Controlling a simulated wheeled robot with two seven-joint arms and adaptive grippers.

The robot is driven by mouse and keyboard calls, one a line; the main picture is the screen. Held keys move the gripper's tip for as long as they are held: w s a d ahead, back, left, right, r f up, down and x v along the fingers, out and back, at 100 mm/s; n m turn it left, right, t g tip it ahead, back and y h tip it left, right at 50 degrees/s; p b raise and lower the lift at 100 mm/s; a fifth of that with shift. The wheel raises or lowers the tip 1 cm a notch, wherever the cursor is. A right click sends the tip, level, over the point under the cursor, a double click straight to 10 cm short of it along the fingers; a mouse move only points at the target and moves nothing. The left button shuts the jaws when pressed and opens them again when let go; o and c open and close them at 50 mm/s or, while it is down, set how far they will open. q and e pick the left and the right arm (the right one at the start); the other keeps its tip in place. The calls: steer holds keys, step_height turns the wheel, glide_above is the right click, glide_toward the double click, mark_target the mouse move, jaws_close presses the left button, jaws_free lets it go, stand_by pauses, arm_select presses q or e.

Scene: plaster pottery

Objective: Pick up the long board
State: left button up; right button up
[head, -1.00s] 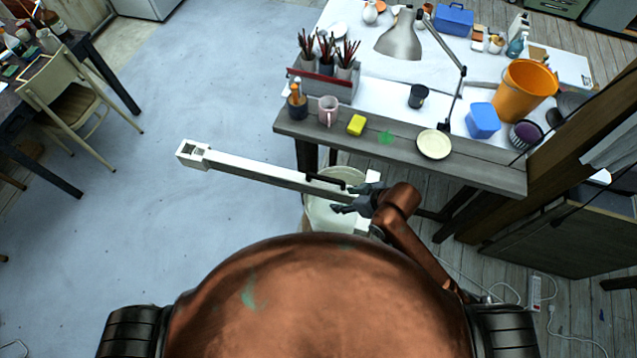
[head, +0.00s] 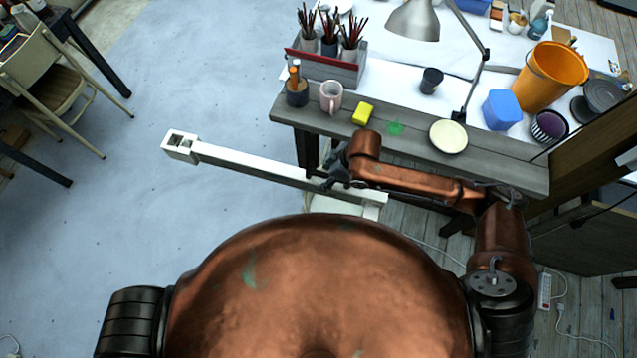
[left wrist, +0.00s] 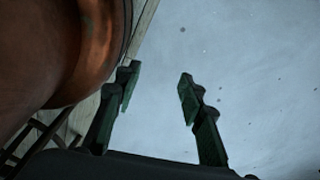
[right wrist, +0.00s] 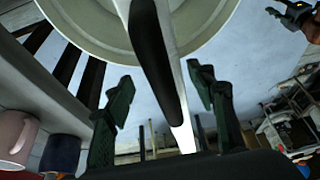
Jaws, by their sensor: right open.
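The long board (head: 250,165) is a long pale bar with a white block at its far-left end, lying across the space in front of the workbench in the head view. My right gripper (head: 332,178) is at its right part, close to a dark piece on it. In the right wrist view the board (right wrist: 178,85) runs between the two spread fingers of my right gripper (right wrist: 160,80), with a dark strip along it; contact cannot be told. My left gripper (left wrist: 158,78) is open and empty above the floor in the left wrist view, and out of the head view.
The workbench (head: 480,172) holds a pink mug (head: 331,97), a yellow sponge (head: 363,113), a pale plate (head: 448,137) and a lamp (head: 413,20) near my right arm. A pale round object (head: 335,206) is under the board.

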mark_target(319, 182)
steer(key=shift+a+f, duration=0.2)
steer(key=shift+f, duration=0.3)
steer(key=x, duration=0.3)
steer(key=shift+s+a+f, duration=0.1)
steer(key=shift+s+f, duration=0.15)
steer(key=shift+w+a+f, duration=0.1)
steer(key=shift+a+f, duration=0.1)
steer(key=shift+f, duration=0.15)
steer(key=c, duration=0.6)
jaws_close()
arm_select(q)
steer(key=shift+w+f, duration=0.25)
steer(key=shift+w, duration=0.25)
steer(key=shift+a, duration=0.1)
arm_select(e)
steer(key=shift+w+r, duration=0.1)
steer(key=shift+r, duration=0.05)
